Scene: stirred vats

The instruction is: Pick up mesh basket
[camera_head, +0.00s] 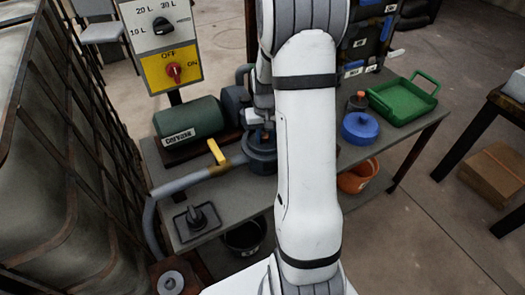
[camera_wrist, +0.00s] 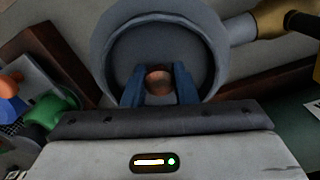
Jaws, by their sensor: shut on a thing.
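My gripper (camera_wrist: 160,88) has its two blue fingers shut on a small rounded copper-coloured knob (camera_wrist: 159,78). The knob stands in the middle of a round grey-blue strainer pot (camera_wrist: 118,50), seen from above in the wrist view. No mesh shows, so I cannot tell whether the knob belongs to the mesh basket or whether that basket sits inside the pot. In the head view the pot (camera_head: 259,158) stands on the bench at the end of a pipe, and my arm and gripper (camera_head: 264,128) partly cover it.
A yellow-handled valve (camera_head: 217,153) sits on the pipe left of the pot. A green pump motor (camera_head: 188,122) stands behind it. A caged tank (camera_head: 60,150) stands close at left.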

